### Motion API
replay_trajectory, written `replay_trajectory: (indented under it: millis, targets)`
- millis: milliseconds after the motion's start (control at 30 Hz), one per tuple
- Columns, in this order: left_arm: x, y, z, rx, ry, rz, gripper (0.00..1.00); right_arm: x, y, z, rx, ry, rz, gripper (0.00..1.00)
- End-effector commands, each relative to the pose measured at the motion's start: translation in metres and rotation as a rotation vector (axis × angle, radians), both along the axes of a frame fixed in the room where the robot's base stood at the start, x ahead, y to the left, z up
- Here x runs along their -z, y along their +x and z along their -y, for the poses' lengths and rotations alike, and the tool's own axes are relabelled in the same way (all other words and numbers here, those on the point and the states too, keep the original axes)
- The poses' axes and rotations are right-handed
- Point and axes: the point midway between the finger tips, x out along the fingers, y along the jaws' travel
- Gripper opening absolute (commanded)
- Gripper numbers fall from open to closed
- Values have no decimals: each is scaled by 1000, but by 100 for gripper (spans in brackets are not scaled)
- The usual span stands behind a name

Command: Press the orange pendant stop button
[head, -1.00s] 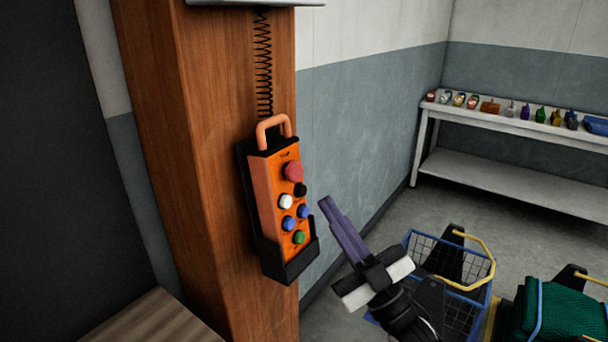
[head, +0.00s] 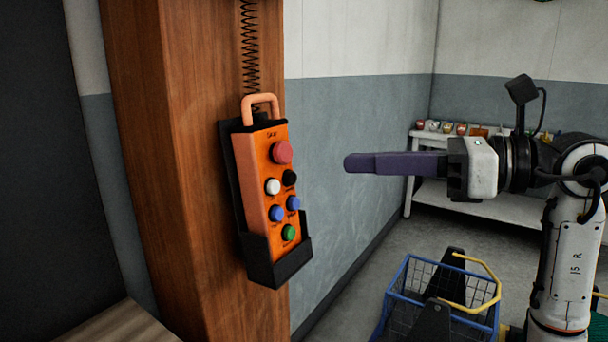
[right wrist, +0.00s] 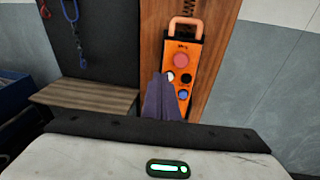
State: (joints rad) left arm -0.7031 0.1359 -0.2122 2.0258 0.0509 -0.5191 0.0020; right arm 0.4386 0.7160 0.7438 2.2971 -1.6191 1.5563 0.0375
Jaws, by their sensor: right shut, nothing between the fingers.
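The orange pendant (head: 262,190) sits in a black holder (head: 280,268) on a wooden post, under a coiled cord. Its face carries a large red button (head: 281,152) at the top, with white, black, blue and green buttons below. My right gripper (head: 350,163) is shut and empty, its purple fingers pointing left toward the pendant, apart from it. In the right wrist view the pendant (right wrist: 188,50) stands ahead, and the fingers (right wrist: 163,95) overlap its lower left part and hide some buttons. The red button (right wrist: 181,61) is clear above the fingertips. My left gripper is out of view.
The wooden post (head: 190,200) stands at left, with a wooden bench top (head: 110,325) beside it. A blue wire basket (head: 400,300) is on the floor at lower right. A white shelf (head: 470,205) with small items stands behind my arm.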

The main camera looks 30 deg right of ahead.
Motion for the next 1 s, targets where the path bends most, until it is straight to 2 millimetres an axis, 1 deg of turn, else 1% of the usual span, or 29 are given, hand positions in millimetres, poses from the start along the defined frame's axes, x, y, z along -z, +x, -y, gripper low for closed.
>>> replay_trajectory:
  millis: [33,100,200,500,633,767,1000]
  targets:
    - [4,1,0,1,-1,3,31,0,-1,11,52,-26,16,0]
    - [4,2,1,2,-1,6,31,-3,-2,22,106,-47,25,0]
    - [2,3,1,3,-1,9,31,-5,-3,31,144,-60,29,0]
    - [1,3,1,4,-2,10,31,-5,-3,32,148,-60,28,0]
    - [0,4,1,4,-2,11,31,-5,2,29,144,-59,27,0]
    - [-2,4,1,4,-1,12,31,-3,18,23,144,-57,26,0]
    - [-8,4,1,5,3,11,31,3,65,3,142,-57,26,0]
